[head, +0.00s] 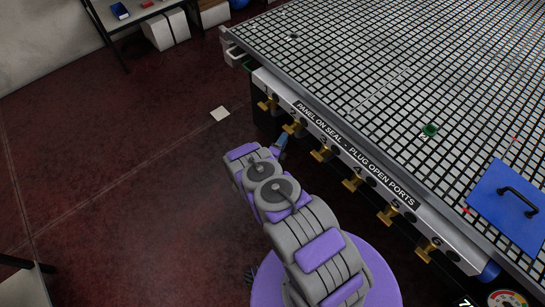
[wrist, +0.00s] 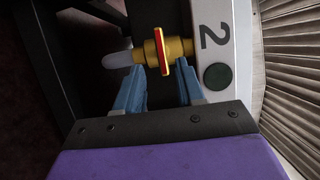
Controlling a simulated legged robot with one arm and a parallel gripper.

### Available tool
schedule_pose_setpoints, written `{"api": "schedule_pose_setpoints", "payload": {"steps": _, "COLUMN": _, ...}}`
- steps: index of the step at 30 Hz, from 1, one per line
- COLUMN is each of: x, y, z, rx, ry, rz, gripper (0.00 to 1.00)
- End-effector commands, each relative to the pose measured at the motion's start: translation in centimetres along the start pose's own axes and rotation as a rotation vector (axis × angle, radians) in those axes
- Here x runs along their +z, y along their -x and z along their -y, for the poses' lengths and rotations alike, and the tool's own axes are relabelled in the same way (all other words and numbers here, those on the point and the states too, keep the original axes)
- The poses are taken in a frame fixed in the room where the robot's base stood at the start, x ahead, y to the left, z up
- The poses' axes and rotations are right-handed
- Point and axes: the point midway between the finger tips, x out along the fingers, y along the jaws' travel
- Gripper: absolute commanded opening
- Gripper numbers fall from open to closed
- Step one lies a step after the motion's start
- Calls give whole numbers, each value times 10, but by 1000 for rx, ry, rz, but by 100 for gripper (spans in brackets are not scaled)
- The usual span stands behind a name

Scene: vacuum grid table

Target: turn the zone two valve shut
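The zone two valve (head: 292,127) is a brass valve under the number 2 on the table's front rail. In the wrist view the valve (wrist: 176,48) has a yellow body, with a thin handle (wrist: 160,52) edged in red seen nearly edge-on across it. My gripper (wrist: 160,70) has two blue fingers spread apart, one on each side of the handle, with clear gaps. The fingertips lie just short of or beside the valve body; exact depth is hard to tell. In the head view my gripper (head: 283,141) is beside this valve, partly hidden by my arm.
Neighbouring valve one (head: 267,104) and valve three (head: 321,154) sit close on either side, with more along the rail. The black-and-white grid table (head: 370,60) bears a blue handled plate (head: 506,205) and a small green block (head: 430,129). The red floor to the left is mostly clear.

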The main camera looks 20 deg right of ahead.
Motion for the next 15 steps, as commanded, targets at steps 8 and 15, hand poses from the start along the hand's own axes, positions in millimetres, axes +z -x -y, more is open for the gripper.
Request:
{"api": "schedule_pose_setpoints", "payload": {"steps": 8, "x": 1, "y": 63, "z": 0, "rx": 2, "ry": 3, "rz": 4, "gripper": 38}}
{"api": "schedule_pose_setpoints", "payload": {"steps": 15, "x": 1, "y": 102, "z": -2, "rx": 3, "ry": 3, "rz": 2, "gripper": 38}}
